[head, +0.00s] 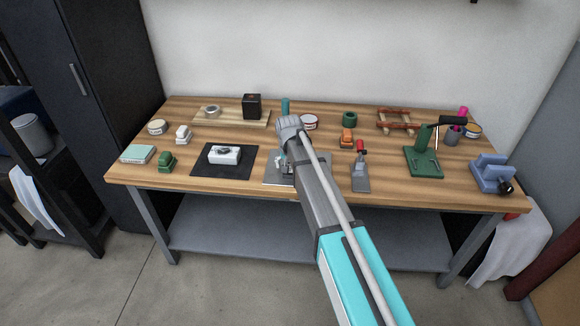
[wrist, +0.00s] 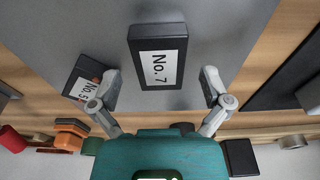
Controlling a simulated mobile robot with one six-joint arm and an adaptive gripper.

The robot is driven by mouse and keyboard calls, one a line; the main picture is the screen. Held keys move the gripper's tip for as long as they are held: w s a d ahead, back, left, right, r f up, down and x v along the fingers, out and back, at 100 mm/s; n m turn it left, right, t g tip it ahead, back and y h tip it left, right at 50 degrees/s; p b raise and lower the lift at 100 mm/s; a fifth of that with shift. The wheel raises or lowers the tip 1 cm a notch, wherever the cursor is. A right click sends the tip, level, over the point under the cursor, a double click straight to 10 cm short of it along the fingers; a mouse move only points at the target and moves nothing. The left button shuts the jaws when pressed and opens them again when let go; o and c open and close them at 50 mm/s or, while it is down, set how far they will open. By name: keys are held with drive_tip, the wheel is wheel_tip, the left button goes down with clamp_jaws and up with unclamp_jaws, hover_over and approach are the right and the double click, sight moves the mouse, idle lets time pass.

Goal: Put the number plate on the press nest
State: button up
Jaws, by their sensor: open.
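A dark block-like plate (wrist: 158,57) with a white label reading "No. 7" lies on a grey sheet (wrist: 215,30) in the wrist view. A second dark plate (wrist: 84,80), labelled "No. 5", lies tilted to its left, partly behind a finger. My gripper (wrist: 161,85) is open and empty, its fingertips on either side of the No. 7 plate's near end, apart from it. In the head view my arm hides most of the plates. A green press with a black lever (head: 424,161) stands at the right. I cannot tell which part is the nest.
A blue vise (head: 492,174) stands at the right end.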

sight(290, 172)
wheel_tip(290, 172, up, 12)
drive_tip(key=s+p, duration=0.1)
drive_tip(key=p, duration=1)
drive_tip(key=shift+s+f, duration=0.25)
drive_tip(key=shift+s, duration=0.1)
idle(0.4)
drive_tip(key=s+d+g, duration=0.1)
drive_tip(key=s+d, duration=2.1)
drive_tip(key=s, duration=0.1)
drive_tip(key=shift+s+d+f+g, duration=0.15)
drive_tip(key=shift+s+d+g, duration=0.1)
drive_tip(key=shift+d+g, duration=0.15)
wheel_tip(290, 172, up, 24)
drive_tip(key=p, duration=2.3)
drive_tip(key=shift+p, duration=0.35)
drive_tip(key=shift+f, duration=0.15)
